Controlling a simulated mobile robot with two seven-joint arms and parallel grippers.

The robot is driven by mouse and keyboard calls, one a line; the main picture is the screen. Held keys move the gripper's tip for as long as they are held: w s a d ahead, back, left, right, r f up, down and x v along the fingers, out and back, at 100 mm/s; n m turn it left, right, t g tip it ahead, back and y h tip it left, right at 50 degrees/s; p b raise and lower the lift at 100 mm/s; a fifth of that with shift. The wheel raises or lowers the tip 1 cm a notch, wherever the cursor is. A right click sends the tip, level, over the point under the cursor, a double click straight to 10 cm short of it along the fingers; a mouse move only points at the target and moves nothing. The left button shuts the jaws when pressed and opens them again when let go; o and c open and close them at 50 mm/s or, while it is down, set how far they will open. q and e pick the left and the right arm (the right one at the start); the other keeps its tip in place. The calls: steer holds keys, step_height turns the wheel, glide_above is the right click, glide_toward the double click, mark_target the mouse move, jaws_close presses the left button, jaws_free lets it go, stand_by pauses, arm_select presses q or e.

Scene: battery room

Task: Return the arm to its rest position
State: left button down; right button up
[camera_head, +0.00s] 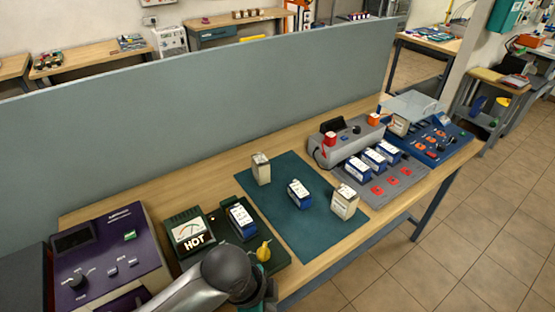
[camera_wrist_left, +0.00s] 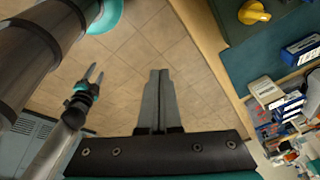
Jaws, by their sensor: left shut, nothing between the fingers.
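In the left wrist view my left gripper (camera_wrist_left: 158,75) is shut, its two fingers together with nothing between them. It points over the tiled floor, beside the table's front edge. In the head view my left arm (camera_head: 205,285) comes in at the bottom, in front of the green tester; its fingers are out of sight. My right gripper (camera_wrist_left: 95,75) shows at the left of the left wrist view, over the floor, its two thin fingers apart and empty.
The wooden table (camera_head: 190,205) carries a purple device (camera_head: 120,255), a green HOT tester (camera_head: 190,235) with a yellow knob (camera_head: 263,251), a teal mat (camera_head: 270,205) with several batteries, and a grey charger (camera_head: 395,180). A grey partition (camera_head: 200,110) stands behind. The floor in front is clear.

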arm_select(q)
steer(key=s+a+r+n+t+y, duration=0.1)
steer(key=s+a+n, duration=0.3)
steer(key=a+n, duration=0.35)
steer(key=s+a+r+n+t+y, duration=0.15)
steer(key=s+a+n, duration=0.25)
steer(key=a+n, duration=0.4)
step_height(320, 180, down, 30)
steer(key=s+d+g+b, duration=0.1)
steer(key=s+b, duration=0.1)
steer(key=b, duration=0.8)
steer(key=s+a+f+b, duration=0.1)
steer(key=s+f+b, duration=0.2)
steer(key=s+f, duration=0.2)
steer(key=s+f+g+b, duration=0.1)
steer(key=s+f+b, duration=0.2)
steer(key=f, duration=0.8)
steer(key=s+a+f+b, duration=0.1)
steer(key=s+f+b, duration=0.2)
steer(key=s+f, duration=0.4)
steer(key=shift+s+a+f+g+b, duration=0.3)
steer(key=shift+s+a+f+g, duration=0.05)
steer(key=shift+f, duration=0.35)
arm_select(e)
step_height(320, 180, down, 20)
steer(key=s, duration=0.2)
steer(key=shift+s+g, duration=0.3)
